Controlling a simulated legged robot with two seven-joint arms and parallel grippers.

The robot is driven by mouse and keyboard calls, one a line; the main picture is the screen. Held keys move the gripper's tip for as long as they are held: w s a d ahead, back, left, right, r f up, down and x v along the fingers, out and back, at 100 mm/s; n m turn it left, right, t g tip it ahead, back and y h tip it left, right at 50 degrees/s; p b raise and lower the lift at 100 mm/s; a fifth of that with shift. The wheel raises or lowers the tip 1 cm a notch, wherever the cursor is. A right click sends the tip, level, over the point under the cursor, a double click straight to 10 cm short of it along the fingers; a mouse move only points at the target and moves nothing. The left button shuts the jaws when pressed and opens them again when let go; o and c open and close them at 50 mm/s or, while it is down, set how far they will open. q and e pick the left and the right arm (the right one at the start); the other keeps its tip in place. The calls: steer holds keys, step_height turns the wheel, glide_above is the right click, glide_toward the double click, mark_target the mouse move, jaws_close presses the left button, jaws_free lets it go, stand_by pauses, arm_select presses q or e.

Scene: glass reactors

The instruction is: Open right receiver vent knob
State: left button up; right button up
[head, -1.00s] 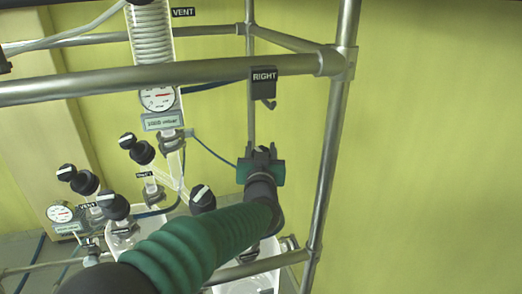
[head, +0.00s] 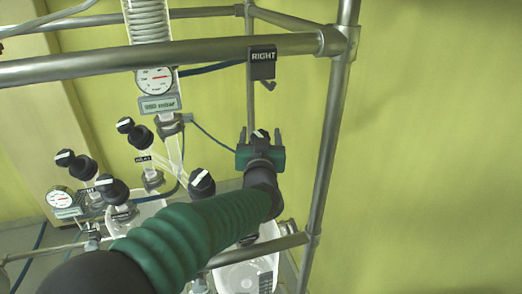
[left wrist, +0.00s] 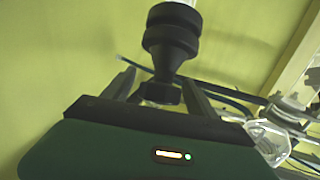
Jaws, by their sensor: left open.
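A black knob with a white mark on top (head: 260,134) stands between the fingers of my left gripper (head: 260,141) in the head view. The gripper is open, with a finger on each side of the knob. In the left wrist view the black, stepped knob (left wrist: 172,38) rises above a narrower neck. The open left gripper (left wrist: 158,88) has its fingers on either side of that neck, with visible gaps. Any contact cannot be told. A sign reading RIGHT (head: 263,57) hangs above. My right gripper is not in view.
Several other black knobs with white marks, such as this one (head: 202,183), stand to the left. A metal frame bar (head: 200,53) crosses above, and an upright post (head: 326,150) stands at right. A pressure gauge (head: 155,80) is at upper left. A glass vessel (head: 240,274) is below.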

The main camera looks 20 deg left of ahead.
arm_select(q)
steer(key=b+v, duration=0.3)
steer(key=v, duration=1.2)
steer(key=shift+s+f, duration=0.2)
steer(key=shift+s, duration=0.05)
steer(key=shift+w+d, duration=0.1)
